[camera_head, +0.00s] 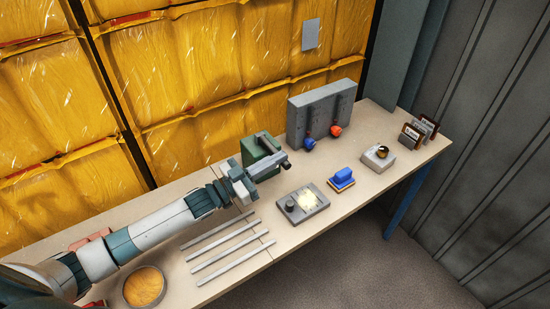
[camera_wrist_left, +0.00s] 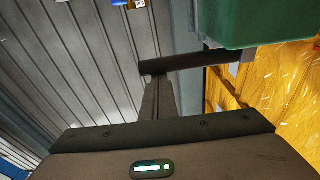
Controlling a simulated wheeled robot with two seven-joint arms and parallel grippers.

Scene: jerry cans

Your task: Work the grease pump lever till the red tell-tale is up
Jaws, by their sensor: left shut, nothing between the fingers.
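The green grease pump (camera_head: 256,147) stands at the back of the bench, and its green body also fills the upper right of the left wrist view (camera_wrist_left: 262,22). A dark bar, which looks like its lever (camera_wrist_left: 210,59), runs out level below the green body in the left wrist view. My left gripper (camera_head: 284,163) is shut and empty at the pump's front. Its fingers (camera_wrist_left: 158,97) reach up to the bar's free end; I cannot tell whether they touch. I see no red tell-tale in either view. My right gripper is not in view.
Right of the pump stand a grey panel (camera_head: 318,108) with blue and red knobs, a grey box with a dial (camera_head: 303,205), a blue block (camera_head: 343,176), a white knob box (camera_head: 378,160) and upright cards (camera_head: 413,135). Several pale strips (camera_head: 226,247) and a round dish (camera_head: 144,287) lie nearer.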

